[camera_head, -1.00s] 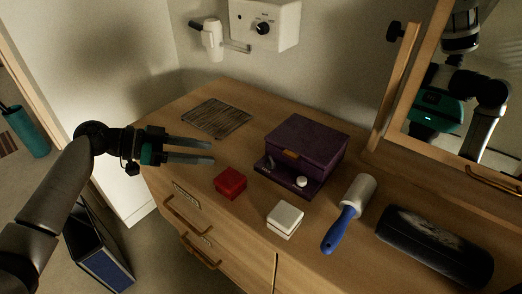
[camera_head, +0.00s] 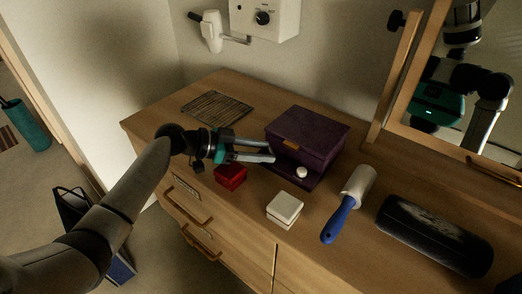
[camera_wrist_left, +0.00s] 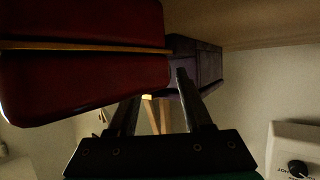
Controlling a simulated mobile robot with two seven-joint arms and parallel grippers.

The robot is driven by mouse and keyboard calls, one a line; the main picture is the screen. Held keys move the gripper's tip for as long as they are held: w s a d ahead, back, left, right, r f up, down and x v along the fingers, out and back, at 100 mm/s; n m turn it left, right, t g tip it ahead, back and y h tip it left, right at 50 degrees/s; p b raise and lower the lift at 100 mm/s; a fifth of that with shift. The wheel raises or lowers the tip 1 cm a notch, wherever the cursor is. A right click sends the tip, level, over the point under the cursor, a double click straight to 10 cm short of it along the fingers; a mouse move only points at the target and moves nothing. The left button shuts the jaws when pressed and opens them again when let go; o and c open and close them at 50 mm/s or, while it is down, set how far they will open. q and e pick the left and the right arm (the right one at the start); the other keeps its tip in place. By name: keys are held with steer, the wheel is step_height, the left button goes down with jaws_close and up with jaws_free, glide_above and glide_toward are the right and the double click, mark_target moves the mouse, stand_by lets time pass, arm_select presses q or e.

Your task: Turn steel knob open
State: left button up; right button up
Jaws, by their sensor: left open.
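A purple box (camera_head: 312,135) with a small wooden tab on its front stands on the dresser. Its front ledge carries a pale round knob (camera_head: 301,172); I cannot tell whether this is the steel knob. My left gripper (camera_head: 272,155) is open, its fingers pointing right at the box's front left side. The fingers hide the left part of the ledge. In the left wrist view, the fingers (camera_wrist_left: 157,85) reach toward the purple box (camera_wrist_left: 200,62), with nothing seen between them. My right gripper is not in view.
A red box (camera_head: 230,177) sits just below the left gripper and looms close in the wrist view. A white box (camera_head: 285,208), a blue-handled roller (camera_head: 347,205) and a dark case (camera_head: 434,235) lie nearer. A slatted mat (camera_head: 217,108) lies behind. A wall unit (camera_head: 264,17) has a black dial.

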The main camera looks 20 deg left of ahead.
arm_select(q)
jaws_close()
stand_by(0.4)
steer(key=shift+s+d+r+n+t+y+p, duration=0.15)
steer(key=shift+n+t+y+p, duration=0.15)
steer(key=shift+n+t+p, duration=0.35)
steer(key=n+t+y+p, duration=0.1)
steer(key=p, duration=0.2)
steer(key=n+t+y+p, duration=0.1)
steer(key=n+y+p, duration=0.1)
steer(key=p, duration=0.1)
steer(key=d+n+t+y+p, duration=0.1)
steer(key=n+y+p, duration=0.1)
steer(key=p, duration=0.1)
steer(key=shift+s+t, duration=0.35)
steer(key=shift+n+t+y+p, duration=0.3)
steer(key=shift+n+y+p, duration=0.35)
steer(key=shift+p, duration=0.45)
